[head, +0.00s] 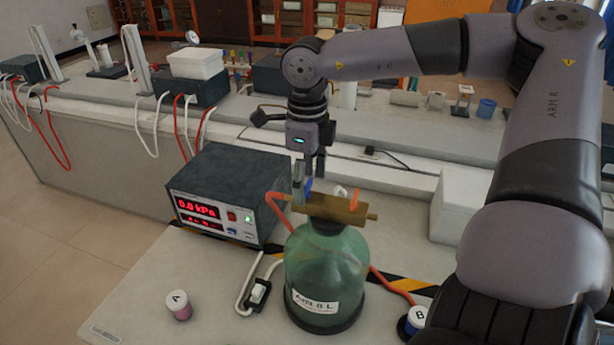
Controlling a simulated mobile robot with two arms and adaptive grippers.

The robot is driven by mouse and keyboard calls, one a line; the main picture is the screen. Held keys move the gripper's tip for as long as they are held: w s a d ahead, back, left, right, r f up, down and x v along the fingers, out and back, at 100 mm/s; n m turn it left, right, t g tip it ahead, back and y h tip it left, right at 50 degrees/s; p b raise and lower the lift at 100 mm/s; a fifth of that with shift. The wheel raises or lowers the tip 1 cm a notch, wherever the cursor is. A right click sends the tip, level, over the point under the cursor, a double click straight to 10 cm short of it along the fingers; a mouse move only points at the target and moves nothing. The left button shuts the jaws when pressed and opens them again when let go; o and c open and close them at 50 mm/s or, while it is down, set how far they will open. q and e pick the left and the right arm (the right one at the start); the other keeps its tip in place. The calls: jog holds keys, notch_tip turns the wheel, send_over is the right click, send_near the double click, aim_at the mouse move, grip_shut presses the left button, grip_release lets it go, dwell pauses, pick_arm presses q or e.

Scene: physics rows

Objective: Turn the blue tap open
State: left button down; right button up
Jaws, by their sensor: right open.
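A green glass bottle (325,266) stands upright on the bench with a brass manifold (338,209) on top. The blue tap (308,186) is a small blue handle at the left part of the manifold, partly hidden by my fingers. My right gripper (309,178) points down over the blue tap, its jaws open, with fingers close around or beside the handle; I cannot tell whether they touch it. An orange tap handle (355,193) stands up on the manifold to the right. My left gripper is out of view.
A pressure display box (228,193) reading 0.0 kPa stands left of the bottle. Orange hoses run from the manifold. Pots A (179,305) and B (415,318), a switch (258,294) and a white box (462,208) are also on the bench.

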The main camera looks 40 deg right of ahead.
jog(key=shift+c, duration=0.2)
jog(key=shift+c, duration=0.8)
jog(key=c, duration=1)
jog(key=shift+o, duration=0.2)
